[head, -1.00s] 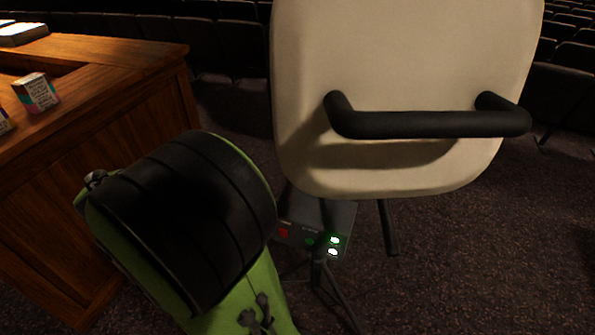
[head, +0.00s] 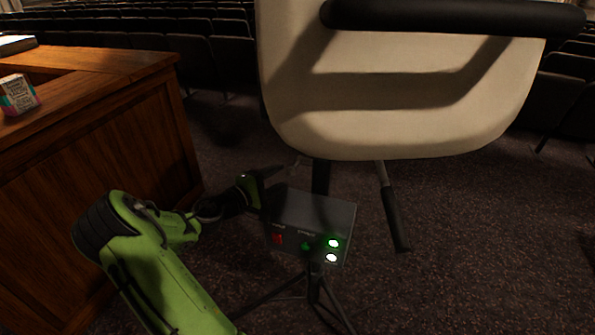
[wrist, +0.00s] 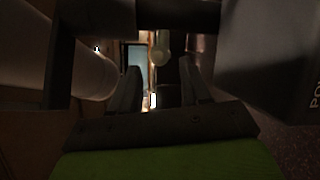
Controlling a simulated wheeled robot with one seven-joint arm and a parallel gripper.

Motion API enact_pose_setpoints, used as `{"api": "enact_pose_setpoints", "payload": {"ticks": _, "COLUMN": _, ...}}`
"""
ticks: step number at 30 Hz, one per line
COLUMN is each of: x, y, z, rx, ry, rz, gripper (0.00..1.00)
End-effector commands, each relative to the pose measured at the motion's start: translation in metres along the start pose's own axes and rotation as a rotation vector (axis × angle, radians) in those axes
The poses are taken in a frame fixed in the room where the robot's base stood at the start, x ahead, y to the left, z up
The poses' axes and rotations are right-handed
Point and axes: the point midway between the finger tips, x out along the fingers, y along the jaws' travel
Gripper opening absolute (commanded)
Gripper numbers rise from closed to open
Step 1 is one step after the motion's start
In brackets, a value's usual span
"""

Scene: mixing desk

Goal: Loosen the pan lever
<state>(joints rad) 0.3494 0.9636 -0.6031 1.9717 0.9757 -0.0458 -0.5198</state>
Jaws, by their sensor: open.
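A small metallic lever (head: 299,163), possibly the pan lever, shows beside the dark post (head: 320,177) under the cream lamp housing (head: 390,100). My gripper (head: 272,180) is at the left of that post, by the left end of the control box, pointing right. In the wrist view my gripper (wrist: 161,90) has its two fingers apart with nothing held. A pale rounded knob (wrist: 162,50) shows beyond and between the fingertips; I cannot tell if it is the lever. The gripper partly hides the control box's left end.
The control box (head: 320,213) with a red switch and lit green and white buttons sits on a thin-legged stand (head: 315,285). A black pan handle (head: 396,220) hangs at right. A black bar (head: 450,17) crosses the housing. A wooden desk (head: 110,150) stands at left; carpet at right is clear.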

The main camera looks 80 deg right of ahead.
Motion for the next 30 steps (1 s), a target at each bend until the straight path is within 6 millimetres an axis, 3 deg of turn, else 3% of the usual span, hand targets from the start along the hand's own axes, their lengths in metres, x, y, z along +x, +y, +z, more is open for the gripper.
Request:
{"api": "enact_pose_setpoints", "payload": {"ticks": 3, "x": 0.032, "y": -0.003, "z": 0.001, "rx": 0.004, "ry": -0.006, "rz": -0.001, "gripper": 0.47}}
{"api": "enact_pose_setpoints", "payload": {"ticks": 9, "x": 0.072, "y": -0.002, "z": 0.000, "rx": 0.003, "ry": -0.002, "rz": -0.001, "gripper": 0.47}}
{"api": "enact_pose_setpoints", "payload": {"ticks": 14, "x": 0.084, "y": -0.001, "z": 0.000, "rx": 0.001, "ry": -0.001, "rz": -0.002, "gripper": 0.47}}
{"api": "enact_pose_setpoints", "payload": {"ticks": 21, "x": 0.085, "y": -0.001, "z": 0.000, "rx": 0.000, "ry": 0.000, "rz": -0.002, "gripper": 0.46}}
{"api": "enact_pose_setpoints", "payload": {"ticks": 30, "x": 0.084, "y": -0.001, "z": 0.000, "rx": 0.000, "ry": 0.000, "rz": -0.002, "gripper": 0.00}}
